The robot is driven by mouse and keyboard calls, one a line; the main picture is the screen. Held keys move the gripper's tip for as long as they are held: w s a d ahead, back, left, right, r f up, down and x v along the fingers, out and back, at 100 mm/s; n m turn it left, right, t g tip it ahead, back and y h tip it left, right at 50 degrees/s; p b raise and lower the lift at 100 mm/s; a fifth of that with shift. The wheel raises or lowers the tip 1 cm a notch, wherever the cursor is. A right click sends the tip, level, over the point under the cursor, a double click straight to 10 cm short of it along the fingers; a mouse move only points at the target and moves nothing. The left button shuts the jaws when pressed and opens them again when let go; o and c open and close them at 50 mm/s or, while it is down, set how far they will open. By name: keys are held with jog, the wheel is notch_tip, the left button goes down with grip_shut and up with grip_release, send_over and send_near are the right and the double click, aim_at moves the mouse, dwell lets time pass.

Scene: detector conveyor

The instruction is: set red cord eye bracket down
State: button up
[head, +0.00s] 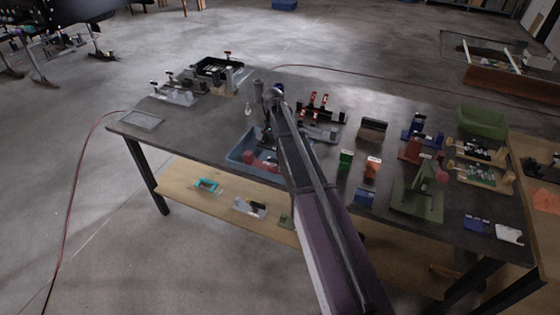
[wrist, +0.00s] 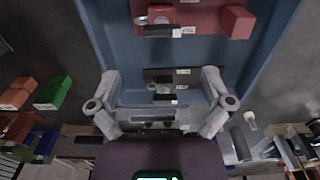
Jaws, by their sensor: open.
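A blue bin (head: 238,161) stands on the dark table, partly hidden behind my arm in the head view. A red bracket (wrist: 195,16) lies inside the bin (wrist: 110,35), near the top edge of the wrist view. It has a grey ring, a dark bar with a white label and a raised red block. The red part also shows in the head view (head: 266,163). My gripper (wrist: 160,82) is open over the bin, its fingers apart from the red bracket. A dark labelled part (wrist: 160,75) shows between the fingers, with nothing clamped. In the head view my gripper is mostly hidden by my arm.
Orange blocks (wrist: 17,94) and green blocks (wrist: 53,92) stand left of the bin in the wrist view. Black-and-red fixtures (head: 320,108) stand behind the arm. A grey tray (head: 141,120) lies at the table's left end, with bare tabletop between it and the bin.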

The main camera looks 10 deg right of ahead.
jog(key=s+n, duration=0.7)
jog(key=s, duration=2.1)
jog(key=shift+s, duration=0.15)
